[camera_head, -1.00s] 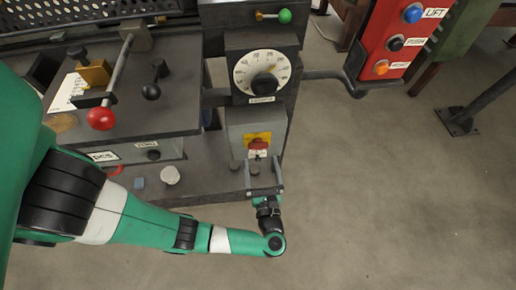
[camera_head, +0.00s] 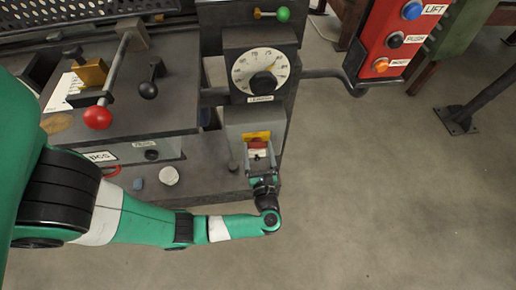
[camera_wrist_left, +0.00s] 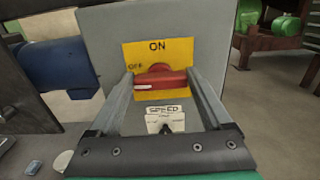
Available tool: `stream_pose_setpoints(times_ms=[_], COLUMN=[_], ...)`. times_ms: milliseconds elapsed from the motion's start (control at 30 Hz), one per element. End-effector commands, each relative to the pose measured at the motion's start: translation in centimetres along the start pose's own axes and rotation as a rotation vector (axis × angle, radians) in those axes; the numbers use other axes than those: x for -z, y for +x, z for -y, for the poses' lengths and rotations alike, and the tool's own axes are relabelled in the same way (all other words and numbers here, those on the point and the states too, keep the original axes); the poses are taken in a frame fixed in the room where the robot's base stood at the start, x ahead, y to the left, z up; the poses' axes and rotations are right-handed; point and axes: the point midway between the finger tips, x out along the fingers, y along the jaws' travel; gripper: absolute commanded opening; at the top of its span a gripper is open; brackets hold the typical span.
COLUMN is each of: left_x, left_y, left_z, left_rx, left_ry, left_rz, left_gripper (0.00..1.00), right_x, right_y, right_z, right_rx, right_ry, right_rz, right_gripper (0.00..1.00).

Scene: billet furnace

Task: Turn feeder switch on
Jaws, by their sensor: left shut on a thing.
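The feeder switch is a red rotary handle (camera_wrist_left: 160,78) on a yellow plate (camera_wrist_left: 178,53) marked ON at the top and OFF at the left. In the left wrist view the handle lies level, its white mark toward OFF. In the head view the handle (camera_head: 257,143) sits on a grey box below the dial. My left gripper (camera_wrist_left: 160,82) has a finger at each end of the handle and is shut on it. It also shows in the head view (camera_head: 259,148), reaching up from below. A white SPEED label (camera_wrist_left: 165,118) is below the switch, between the fingers. My right gripper is not in view.
A white dial with a black knob (camera_head: 263,82) is above the switch. A red-knobbed lever (camera_head: 97,117) and a black-knobbed lever (camera_head: 148,90) stand on the left. A red button panel (camera_head: 388,40) hangs at upper right. The floor at right is mostly clear.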

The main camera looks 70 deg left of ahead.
Motion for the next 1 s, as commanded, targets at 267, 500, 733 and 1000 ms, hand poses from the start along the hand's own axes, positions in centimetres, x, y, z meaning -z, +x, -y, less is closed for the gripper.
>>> stream_pose_setpoints(times_ms=[267,500,733,1000], left_x=[0.0,0.0,-0.1,-0.1], left_y=[0.0,0.0,0.0,0.0], left_z=[0.0,0.0,0.1,0.2], left_rx=[-0.001,-0.001,-0.001,-0.001], left_ry=[0.018,0.113,0.29,0.547], left_rz=[0.0,0.0,0.0,-0.001], left_gripper=[0.27,0.27,0.27,0.27], right_x=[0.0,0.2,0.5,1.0], right_y=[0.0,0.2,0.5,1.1], right_z=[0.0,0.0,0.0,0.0], right_rx=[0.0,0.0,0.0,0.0], right_ry=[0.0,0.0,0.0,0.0], right_rz=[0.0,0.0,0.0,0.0], right_gripper=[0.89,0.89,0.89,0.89])
